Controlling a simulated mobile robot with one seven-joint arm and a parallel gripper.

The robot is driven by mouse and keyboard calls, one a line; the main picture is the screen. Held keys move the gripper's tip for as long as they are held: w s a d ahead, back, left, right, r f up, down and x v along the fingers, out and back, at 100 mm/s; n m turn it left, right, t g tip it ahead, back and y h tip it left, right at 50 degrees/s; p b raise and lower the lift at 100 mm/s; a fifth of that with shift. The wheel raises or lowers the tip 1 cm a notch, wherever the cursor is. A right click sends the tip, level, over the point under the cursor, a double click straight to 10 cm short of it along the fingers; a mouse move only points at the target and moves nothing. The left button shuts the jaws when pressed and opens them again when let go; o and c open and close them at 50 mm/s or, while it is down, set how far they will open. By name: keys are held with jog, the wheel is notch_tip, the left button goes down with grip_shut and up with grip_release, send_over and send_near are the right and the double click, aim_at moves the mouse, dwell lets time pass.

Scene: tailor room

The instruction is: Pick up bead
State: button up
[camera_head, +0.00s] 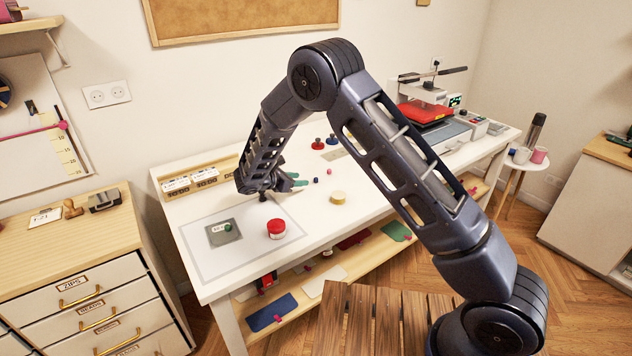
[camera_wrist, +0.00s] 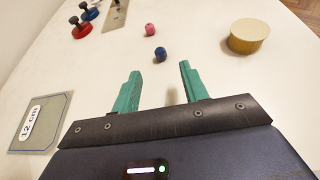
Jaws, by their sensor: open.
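A dark blue bead (camera_wrist: 160,54) lies on the white table, just ahead of my fingertips and between their lines in the wrist view. A pink bead (camera_wrist: 150,29) lies a little beyond it. In the head view the blue bead (camera_head: 315,180) and the pink bead (camera_head: 329,171) lie right of my gripper (camera_head: 298,179). My gripper also shows in the wrist view (camera_wrist: 160,70), with its two green fingers spread apart and nothing between them. Neither bead touches the fingers.
A round yellow tin (camera_wrist: 249,35) stands right of the beads. A plate marked 12 cm (camera_wrist: 40,120) lies at left in the wrist view. Red (camera_head: 318,143) and blue (camera_head: 332,140) knobbed pieces stand farther back. A red-topped round item (camera_head: 276,228) stands near the front.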

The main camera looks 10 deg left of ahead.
aim_at(313, 184)
jog(key=shift+x, duration=4)
grip_shut()
